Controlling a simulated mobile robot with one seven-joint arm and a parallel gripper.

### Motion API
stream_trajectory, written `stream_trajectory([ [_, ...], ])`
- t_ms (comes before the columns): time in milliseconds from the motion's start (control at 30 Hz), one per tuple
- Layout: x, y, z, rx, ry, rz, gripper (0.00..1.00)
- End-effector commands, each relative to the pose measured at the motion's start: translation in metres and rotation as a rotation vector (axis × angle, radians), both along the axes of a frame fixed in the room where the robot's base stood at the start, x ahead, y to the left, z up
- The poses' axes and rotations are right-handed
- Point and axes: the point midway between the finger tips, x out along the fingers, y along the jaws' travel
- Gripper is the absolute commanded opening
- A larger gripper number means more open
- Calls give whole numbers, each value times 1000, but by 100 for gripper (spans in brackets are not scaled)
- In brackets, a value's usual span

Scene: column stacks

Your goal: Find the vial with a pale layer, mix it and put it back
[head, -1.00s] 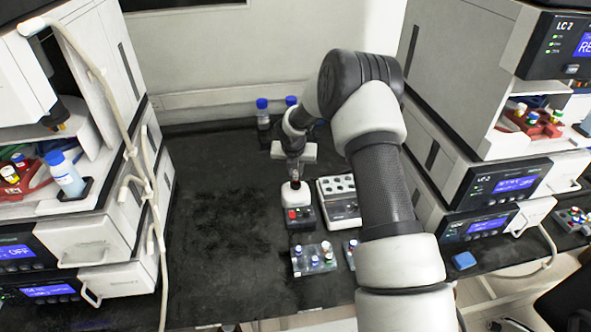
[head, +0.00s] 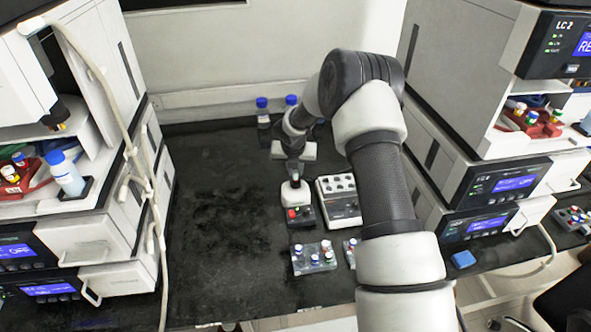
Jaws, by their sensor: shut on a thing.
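My gripper (head: 294,171) is shut on a small vial (head: 295,183), held upright over the vortex mixer (head: 298,214). The mixer has a pale top and a red button on its dark base. The vial's lower end is at the mixer's top; I cannot tell whether they touch. The fingers hide most of the vial, and its layers are too small to make out. A clear vial rack (head: 314,263) with several blue-, white- and red-capped vials stands in front of the mixer.
A grey block with several wells (head: 340,201) stands right of the mixer. Another rack (head: 350,250) is partly hidden by my arm. Blue-capped bottles (head: 262,112) stand at the back. Instrument stacks flank the bench (head: 220,270); its left middle is clear.

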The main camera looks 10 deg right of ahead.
Motion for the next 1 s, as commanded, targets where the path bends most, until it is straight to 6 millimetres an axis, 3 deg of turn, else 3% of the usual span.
stream_trajectory([
  [1000,0,0,-8,2,0,-1,0],
])
